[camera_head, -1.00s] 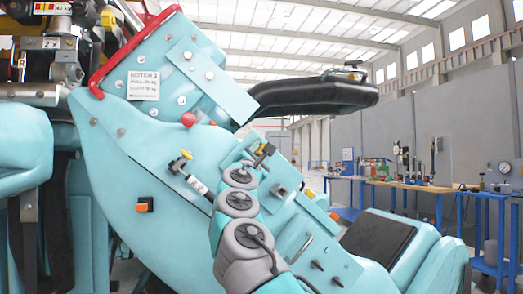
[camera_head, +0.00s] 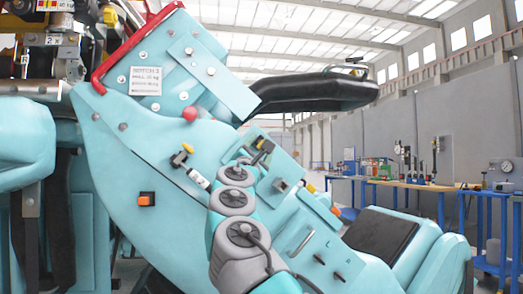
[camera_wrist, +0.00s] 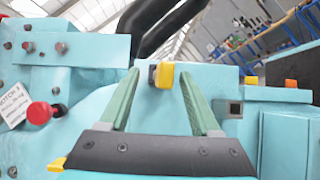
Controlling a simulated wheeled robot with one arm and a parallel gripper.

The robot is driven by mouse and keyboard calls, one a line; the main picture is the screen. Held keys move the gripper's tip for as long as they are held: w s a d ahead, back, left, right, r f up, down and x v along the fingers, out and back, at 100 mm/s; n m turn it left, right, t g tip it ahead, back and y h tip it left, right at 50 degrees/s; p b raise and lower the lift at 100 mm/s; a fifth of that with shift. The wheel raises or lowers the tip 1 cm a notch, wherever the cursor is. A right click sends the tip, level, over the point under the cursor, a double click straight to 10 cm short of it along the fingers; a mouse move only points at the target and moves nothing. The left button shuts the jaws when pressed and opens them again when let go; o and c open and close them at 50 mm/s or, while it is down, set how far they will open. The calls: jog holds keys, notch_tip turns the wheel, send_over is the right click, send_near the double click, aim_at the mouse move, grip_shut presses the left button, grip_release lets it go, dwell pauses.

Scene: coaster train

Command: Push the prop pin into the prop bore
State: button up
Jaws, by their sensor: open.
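A short yellow-and-black head (camera_wrist: 160,73) on the teal panel shows between my fingertips in the wrist view; I take it for the prop pin, and its shaft is hidden. It also shows in the head view (camera_head: 260,143), just beyond my arm. My gripper (camera_wrist: 155,80) is open, its two green fingers on either side of the head; contact cannot be told. A dark square hole in a metal plate (camera_wrist: 235,108) lies to its right, also in the head view (camera_head: 281,185); I cannot tell whether this is the prop bore.
A red knob (camera_head: 190,114) and a yellow-topped fitting (camera_head: 180,159) stick out of the panel to the left. An orange button (camera_head: 147,199) sits lower left. A black padded bar (camera_head: 315,91) juts out above. Blue workbenches (camera_head: 420,184) stand well behind.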

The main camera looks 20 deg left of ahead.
jog(key=shift+b+v, duration=1.15)
jog(key=shift+v, duration=1.3)
